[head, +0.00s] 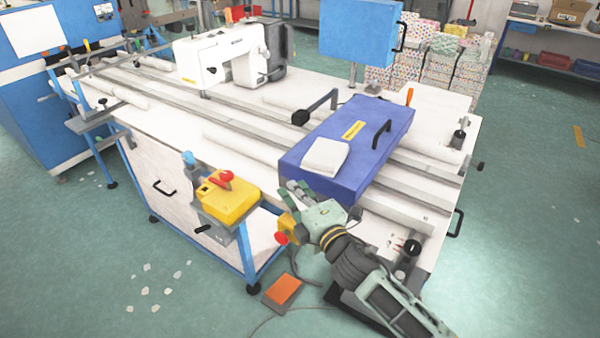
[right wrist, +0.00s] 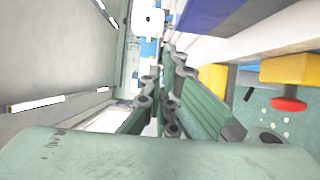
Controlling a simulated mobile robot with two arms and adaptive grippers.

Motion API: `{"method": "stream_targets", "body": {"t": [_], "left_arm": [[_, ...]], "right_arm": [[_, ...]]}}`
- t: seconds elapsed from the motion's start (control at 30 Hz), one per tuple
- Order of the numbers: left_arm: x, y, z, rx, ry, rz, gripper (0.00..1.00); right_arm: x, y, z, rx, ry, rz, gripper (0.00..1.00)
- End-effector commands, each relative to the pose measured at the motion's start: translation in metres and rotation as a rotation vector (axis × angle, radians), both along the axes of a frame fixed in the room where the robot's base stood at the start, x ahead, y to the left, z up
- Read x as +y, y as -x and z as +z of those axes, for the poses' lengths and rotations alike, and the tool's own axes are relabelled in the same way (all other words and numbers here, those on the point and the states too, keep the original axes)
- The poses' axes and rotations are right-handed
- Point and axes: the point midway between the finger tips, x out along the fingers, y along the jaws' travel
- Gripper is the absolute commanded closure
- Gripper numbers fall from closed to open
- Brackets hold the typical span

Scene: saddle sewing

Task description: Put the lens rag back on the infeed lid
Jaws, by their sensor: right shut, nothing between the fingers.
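The lens rag is a folded white cloth (head: 326,157) lying flat on top of the blue infeed lid (head: 350,128), near its left front end. The lid has a black handle and a yellow label. My right gripper (head: 297,190) is below and in front of the rag, beside the lid's front side, and apart from the rag. Its fingers are shut and empty; they also show in the right wrist view (right wrist: 172,55). A blue edge of the lid shows at the top of that view, where I do not see the rag. My left gripper is not in view.
A yellow control box with a red knob (head: 226,195) hangs at the table's front edge, left of my right gripper. A white sewing machine (head: 225,55) stands at the back. A blue panel (head: 360,32) rises behind the lid. Metal rails run along the table.

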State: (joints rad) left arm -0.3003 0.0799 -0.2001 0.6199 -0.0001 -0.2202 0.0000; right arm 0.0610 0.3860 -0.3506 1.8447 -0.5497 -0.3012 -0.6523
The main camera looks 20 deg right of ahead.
Motion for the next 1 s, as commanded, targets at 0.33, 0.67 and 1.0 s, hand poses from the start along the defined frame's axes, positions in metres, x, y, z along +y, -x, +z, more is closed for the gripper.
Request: {"method": "stream_targets", "body": {"t": [0.33,0.67,1.0], "left_arm": [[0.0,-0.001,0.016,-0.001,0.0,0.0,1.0],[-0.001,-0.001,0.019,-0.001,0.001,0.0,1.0],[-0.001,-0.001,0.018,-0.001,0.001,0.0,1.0]], "right_arm": [[-0.017,-0.044,0.001,0.002,0.004,-0.001,1.0],[-0.03,-0.05,-0.001,0.001,0.0,0.001,1.0],[-0.04,-0.054,-0.001,0.001,0.003,-0.001,1.0]]}}
